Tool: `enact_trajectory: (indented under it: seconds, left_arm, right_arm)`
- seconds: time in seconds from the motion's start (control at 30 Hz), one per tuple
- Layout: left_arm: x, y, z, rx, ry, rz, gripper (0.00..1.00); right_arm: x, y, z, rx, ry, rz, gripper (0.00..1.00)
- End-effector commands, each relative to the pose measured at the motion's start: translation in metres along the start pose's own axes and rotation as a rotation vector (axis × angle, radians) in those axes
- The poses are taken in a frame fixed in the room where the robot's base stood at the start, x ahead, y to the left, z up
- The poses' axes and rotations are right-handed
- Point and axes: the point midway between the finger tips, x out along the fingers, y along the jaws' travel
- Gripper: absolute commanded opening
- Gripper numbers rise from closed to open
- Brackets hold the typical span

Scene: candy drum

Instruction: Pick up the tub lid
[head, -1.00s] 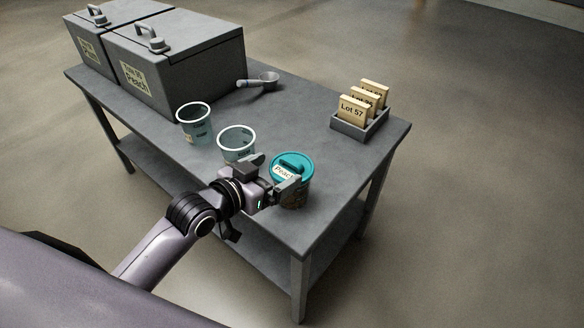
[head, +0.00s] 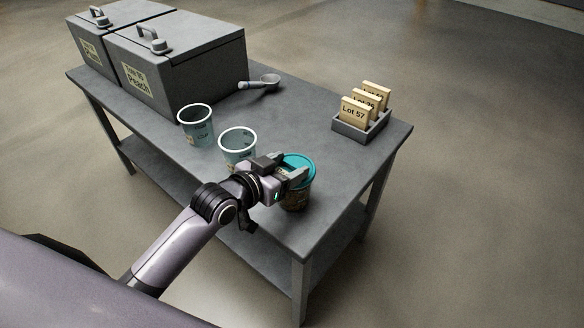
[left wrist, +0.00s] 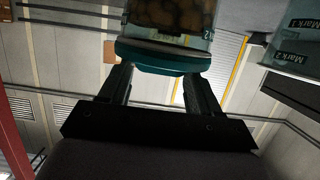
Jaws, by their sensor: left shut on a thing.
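The teal tub lid (head: 302,162) sits on the candy-filled tub (head: 298,203) near the table's front right edge. My left gripper (head: 288,176) is at the lid's top, shut on it, and its fingers hide part of the lid and its label. In the left wrist view the lid (left wrist: 160,58) is seen edge-on against the tub (left wrist: 170,18), with my left gripper's fingers (left wrist: 158,76) on either side of its grip area. The exact contact is hidden. I see no gap between lid and tub. My right gripper is not in view.
Two open clear cups, one (head: 238,146) close beside my left gripper and one (head: 196,125) farther back, stand on the grey table (head: 290,115).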

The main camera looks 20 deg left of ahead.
Motion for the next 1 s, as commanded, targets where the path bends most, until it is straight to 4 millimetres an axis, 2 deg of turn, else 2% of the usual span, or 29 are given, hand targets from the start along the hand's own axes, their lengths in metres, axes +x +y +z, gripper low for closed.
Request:
enact_trajectory:
  seconds: [0.17, 0.37, 0.57, 0.8, 1.0]
  left_arm:
    - [-0.001, 0.000, -0.003, 0.001, 0.001, 0.000, 0.34]
    - [-0.006, 0.000, -0.021, 0.002, 0.005, 0.000, 0.34]
    - [-0.020, -0.001, -0.065, 0.003, 0.007, -0.001, 0.34]
    - [-0.040, 0.000, -0.133, 0.004, 0.008, -0.001, 0.34]
    - [-0.053, 0.000, -0.172, 0.003, 0.005, 0.000, 0.34]
  right_arm:
    - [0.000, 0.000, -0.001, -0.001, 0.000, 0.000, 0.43]
    - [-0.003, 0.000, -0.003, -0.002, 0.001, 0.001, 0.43]
    - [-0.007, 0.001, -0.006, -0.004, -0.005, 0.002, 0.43]
    - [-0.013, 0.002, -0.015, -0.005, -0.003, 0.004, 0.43]
    - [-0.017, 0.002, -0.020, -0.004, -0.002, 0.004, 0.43]
